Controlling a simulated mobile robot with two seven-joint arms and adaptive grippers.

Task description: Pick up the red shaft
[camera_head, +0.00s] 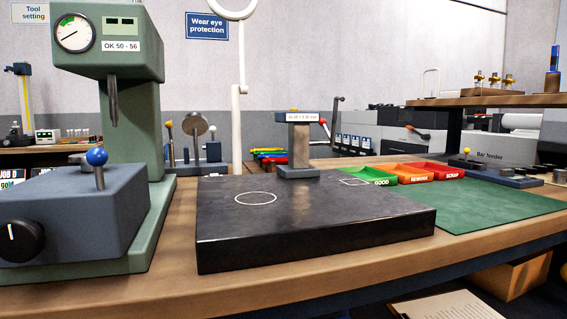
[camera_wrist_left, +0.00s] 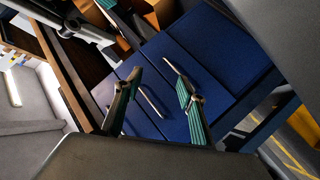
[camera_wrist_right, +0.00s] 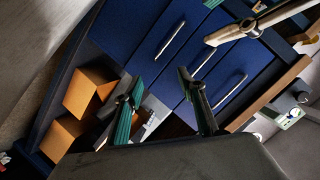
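I cannot make out a red shaft for certain in any view. Several coloured bars (camera_head: 270,155) in green, yellow, red and blue lie beyond the bench in the head view, too small to tell apart. My left gripper (camera_wrist_left: 156,92) is open and empty in the left wrist view, with blue drawer fronts beyond it. My right gripper (camera_wrist_right: 158,92) is open and empty in the right wrist view, also facing blue drawers. Neither gripper shows in the head view.
A dark surface plate (camera_head: 320,226) lies on the wooden bench, with a gauge stand (camera_head: 299,145) at its back. A green press (camera_head: 130,120) stands left. Green, orange and red bins (camera_head: 434,171) and a green mat (camera_head: 490,205) are right. The plate's front is clear.

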